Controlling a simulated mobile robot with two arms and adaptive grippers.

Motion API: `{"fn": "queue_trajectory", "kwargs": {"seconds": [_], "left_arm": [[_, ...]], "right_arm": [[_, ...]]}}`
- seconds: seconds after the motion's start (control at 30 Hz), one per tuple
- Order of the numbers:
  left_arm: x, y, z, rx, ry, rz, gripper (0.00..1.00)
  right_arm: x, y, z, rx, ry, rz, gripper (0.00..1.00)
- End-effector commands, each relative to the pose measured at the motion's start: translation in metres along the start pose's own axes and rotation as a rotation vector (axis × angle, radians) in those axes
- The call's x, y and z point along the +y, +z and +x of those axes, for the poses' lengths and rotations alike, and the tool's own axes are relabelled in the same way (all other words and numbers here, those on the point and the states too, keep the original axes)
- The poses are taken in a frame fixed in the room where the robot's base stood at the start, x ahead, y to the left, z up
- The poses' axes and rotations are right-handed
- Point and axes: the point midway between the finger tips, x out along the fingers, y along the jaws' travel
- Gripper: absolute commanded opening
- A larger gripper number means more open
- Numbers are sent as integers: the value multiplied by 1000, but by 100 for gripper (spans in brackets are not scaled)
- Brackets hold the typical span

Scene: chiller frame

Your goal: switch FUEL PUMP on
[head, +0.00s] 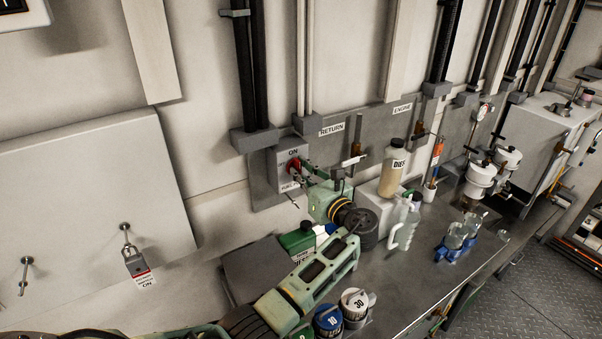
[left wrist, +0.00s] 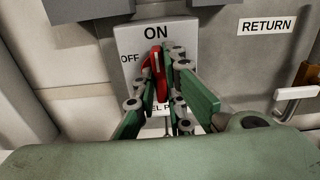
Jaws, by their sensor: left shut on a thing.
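The FUEL PUMP switch is a light grey wall plate (head: 284,154) with ON at the top and OFF at the left. Its name at the bottom is partly hidden by my fingers. The plate also shows in the left wrist view (left wrist: 134,40). Its red knob (left wrist: 157,75) stands nearly upright there, its top leaning slightly left and just below ON. The knob is small in the head view (head: 293,165). My left gripper (left wrist: 163,72) is shut on the knob, with green fingers on both sides. My right gripper is not in view.
A RETURN label (head: 332,128) and a white-handled valve (head: 354,161) are right of the switch. A padlock with a tag (head: 136,264) hangs at the left.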

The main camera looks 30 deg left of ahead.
Motion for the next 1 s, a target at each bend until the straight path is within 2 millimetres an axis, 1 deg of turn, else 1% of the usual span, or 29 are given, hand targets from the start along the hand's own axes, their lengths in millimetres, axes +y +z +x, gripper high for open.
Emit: {"fn": "queue_trajectory", "kwargs": {"seconds": [0.03,0.57,0.6,0.8,1.0], "left_arm": [[0,-3,-1,4,0,14,0],[0,-3,-1,5,1,40,0],[0,-3,-1,5,0,40,11],[0,-2,0,3,0,37,28],[0,-1,0,2,0,35,29]], "right_arm": [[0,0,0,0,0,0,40],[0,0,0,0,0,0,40],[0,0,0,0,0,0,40],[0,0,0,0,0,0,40],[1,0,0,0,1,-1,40]]}}
